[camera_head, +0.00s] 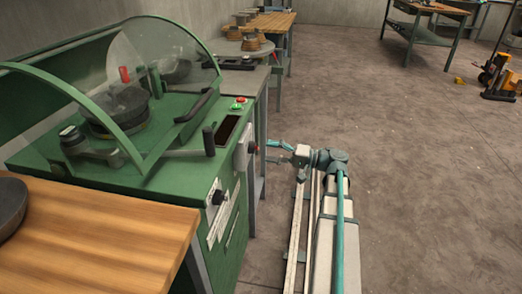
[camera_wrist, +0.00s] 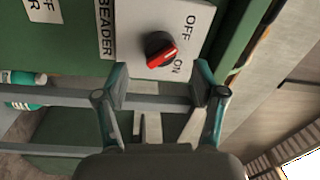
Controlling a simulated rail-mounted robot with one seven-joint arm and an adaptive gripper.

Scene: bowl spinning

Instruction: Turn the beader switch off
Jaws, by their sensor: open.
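The beader switch is a red knob (camera_wrist: 160,50) with a dark base on a light grey plate (camera_wrist: 203,18), beside a BEADER label (camera_wrist: 105,28). OFF and ON are printed on the plate. The knob's raised ridge points to the right, nearer the ON mark than the OFF mark. In the head view the switch box (camera_head: 243,150) is on the right side of the green machine. My gripper (camera_wrist: 161,92) is open and empty, its fingers apart and below the knob in the wrist picture. In the head view my gripper (camera_head: 277,152) is just right of the switch.
The green machine (camera_head: 165,170) has a clear curved guard (camera_head: 165,50) and a black knob (camera_head: 218,197) on its front. A wooden table (camera_head: 100,240) stands at front left. The floor (camera_head: 420,180) to the right is open.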

